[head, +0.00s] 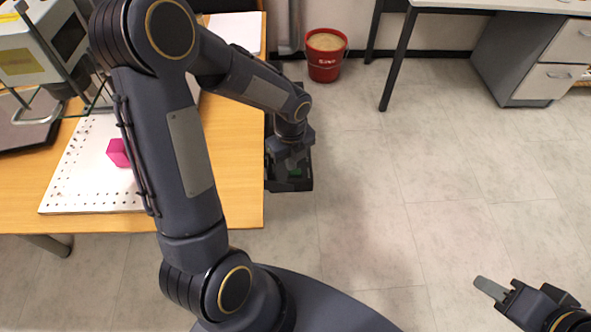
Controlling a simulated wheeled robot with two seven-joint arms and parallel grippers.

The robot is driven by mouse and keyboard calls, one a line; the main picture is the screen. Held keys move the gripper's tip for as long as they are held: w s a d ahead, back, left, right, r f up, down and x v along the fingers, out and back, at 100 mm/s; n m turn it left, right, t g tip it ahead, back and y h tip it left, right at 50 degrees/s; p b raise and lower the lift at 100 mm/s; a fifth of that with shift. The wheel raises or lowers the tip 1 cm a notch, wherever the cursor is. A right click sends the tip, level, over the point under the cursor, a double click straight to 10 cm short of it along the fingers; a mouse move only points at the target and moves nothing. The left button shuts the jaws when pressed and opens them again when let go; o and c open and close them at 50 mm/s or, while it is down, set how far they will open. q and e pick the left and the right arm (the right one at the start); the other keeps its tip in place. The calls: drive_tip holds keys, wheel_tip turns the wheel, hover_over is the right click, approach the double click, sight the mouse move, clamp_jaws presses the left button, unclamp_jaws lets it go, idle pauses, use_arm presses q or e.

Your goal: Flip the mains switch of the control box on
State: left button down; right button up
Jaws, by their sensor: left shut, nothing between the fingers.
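The control box (289,186) is a dark box at the right edge of the wooden table, mostly covered by my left arm and gripper. A small green part (296,172) shows on it; I cannot tell whether this is the mains switch or how the switch is set. My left gripper (292,163) is shut and empty, its fingertips right at the box by the green part. Whether they touch it is too small to tell. My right gripper (491,288) is at the lower right over the floor, far from the box; its finger opening is not clear.
The wooden table (235,190) carries a white perforated plate (80,185) with a pink block (118,152) and a grey machine (45,45). A red bucket (325,62) stands behind. A white desk (490,4) with a drawer unit (545,65) is at the back right. The middle floor is clear.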

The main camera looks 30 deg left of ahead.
use_arm(q)
drive_tip(key=shift+f+b, duration=0.7)
drive_tip(key=shift+f, duration=0.3)
drive_tip(key=shift+r, duration=0.1)
wheel_tip(320, 180, up, 7)
drive_tip(key=p, duration=0.6)
drive_tip(key=shift+p, duration=0.3)
idle(0.5)
